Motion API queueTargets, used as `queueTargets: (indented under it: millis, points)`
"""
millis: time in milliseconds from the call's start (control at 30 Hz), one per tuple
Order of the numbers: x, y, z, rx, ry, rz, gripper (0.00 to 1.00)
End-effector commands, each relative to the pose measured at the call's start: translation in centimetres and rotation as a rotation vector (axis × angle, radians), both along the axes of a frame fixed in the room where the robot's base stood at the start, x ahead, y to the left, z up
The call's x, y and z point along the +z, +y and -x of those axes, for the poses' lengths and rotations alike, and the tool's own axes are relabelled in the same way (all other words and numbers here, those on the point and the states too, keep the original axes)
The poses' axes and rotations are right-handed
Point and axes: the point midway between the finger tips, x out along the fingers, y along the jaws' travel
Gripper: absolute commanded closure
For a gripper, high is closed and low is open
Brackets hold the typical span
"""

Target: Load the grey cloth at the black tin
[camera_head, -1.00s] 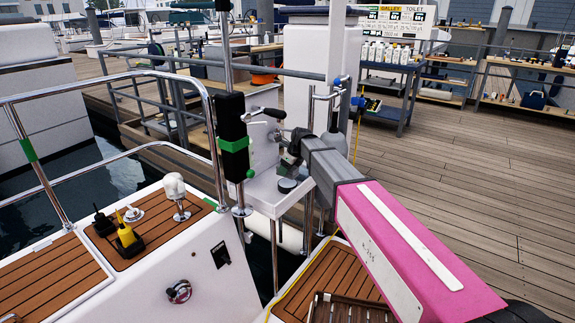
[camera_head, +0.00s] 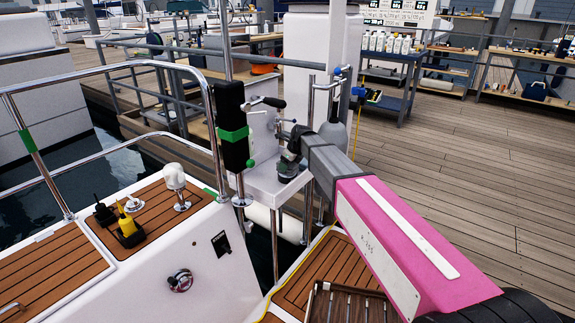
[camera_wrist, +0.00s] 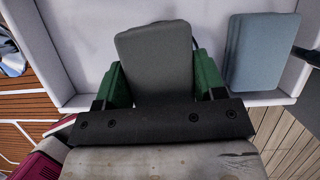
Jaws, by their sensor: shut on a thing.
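The grey cloth (camera_wrist: 155,50) is a folded pad with rounded corners, held between the green fingers of my gripper (camera_wrist: 161,78) in the wrist view. My gripper is shut on it. In the head view my gripper (camera_head: 288,160) is over the small white table, and the cloth cannot be made out there. A small dark round thing (camera_head: 287,170), likely the black tin, shows on the table just under my gripper, partly hidden. I cannot tell whether cloth and tin touch. The tin is not seen in the wrist view.
A blue-grey pad (camera_wrist: 261,50) lies on the white surface (camera_wrist: 75,60) right of the held cloth in the wrist view. A black post with a green band (camera_head: 233,130) stands close left of my gripper. A grey bottle (camera_head: 333,135) is behind my arm.

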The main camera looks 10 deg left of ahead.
Motion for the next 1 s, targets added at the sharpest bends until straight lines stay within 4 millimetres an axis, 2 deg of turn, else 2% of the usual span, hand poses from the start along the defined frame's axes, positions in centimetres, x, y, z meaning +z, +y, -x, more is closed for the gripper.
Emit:
queueTargets:
  millis: [1000]
  points:
    - [-0.87, 0.01, -0.01, 0.000, 0.000, 0.000, 0.56]
